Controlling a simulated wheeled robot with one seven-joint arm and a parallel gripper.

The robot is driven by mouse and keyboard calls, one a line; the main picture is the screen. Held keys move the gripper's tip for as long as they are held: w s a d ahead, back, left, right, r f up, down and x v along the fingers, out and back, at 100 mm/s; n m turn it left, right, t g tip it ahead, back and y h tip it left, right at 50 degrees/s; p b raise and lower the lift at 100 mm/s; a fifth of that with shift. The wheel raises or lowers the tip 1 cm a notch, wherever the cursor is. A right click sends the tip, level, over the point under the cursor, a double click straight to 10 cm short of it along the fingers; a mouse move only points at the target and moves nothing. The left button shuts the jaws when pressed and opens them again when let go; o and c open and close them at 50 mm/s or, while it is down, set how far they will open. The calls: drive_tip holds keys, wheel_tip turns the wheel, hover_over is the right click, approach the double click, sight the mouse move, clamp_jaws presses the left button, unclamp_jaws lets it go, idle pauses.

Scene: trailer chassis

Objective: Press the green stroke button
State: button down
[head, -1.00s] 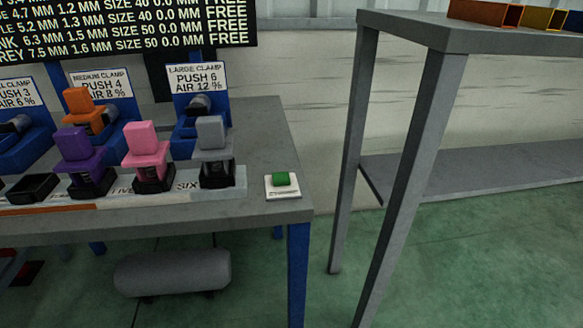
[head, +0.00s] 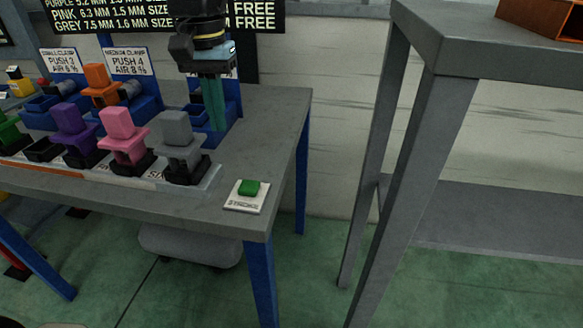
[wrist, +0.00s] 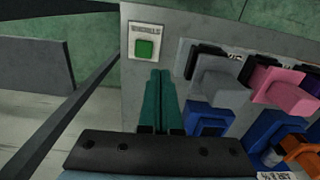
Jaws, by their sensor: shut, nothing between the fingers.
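The green stroke button (head: 249,187) sits on a white plate labelled STROKE (head: 246,203) at the near right corner of the grey workbench. It also shows in the wrist view (wrist: 144,48), just ahead and left of my fingertips. My gripper (head: 217,128) points down over the bench, behind and left of the button in the head view. Its two teal fingers are together and hold nothing; they also show in the wrist view (wrist: 160,74). The fingers appear apart from the button; their exact height above the bench is hard to tell.
A grey block (head: 181,136), a pink block (head: 120,135) and a purple block (head: 71,129) stand in a row left of the button. Blue clamps (head: 128,101) stand behind them. A tall grey table (head: 455,48) stands to the right, across a floor gap.

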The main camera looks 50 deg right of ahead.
sight(248, 186)
drive_tip(key=s+d, duration=0.2)
drive_tip(key=shift+s+d+r+m, duration=0.3)
drive_tip(key=shift+s+d, duration=0.05)
wheel_tip(248, 186, down, 14)
drive_tip(key=shift+w+p, duration=0.1)
drive_tip(key=shift+p, duration=1)
drive_tip(key=shift+f, duration=0.15)
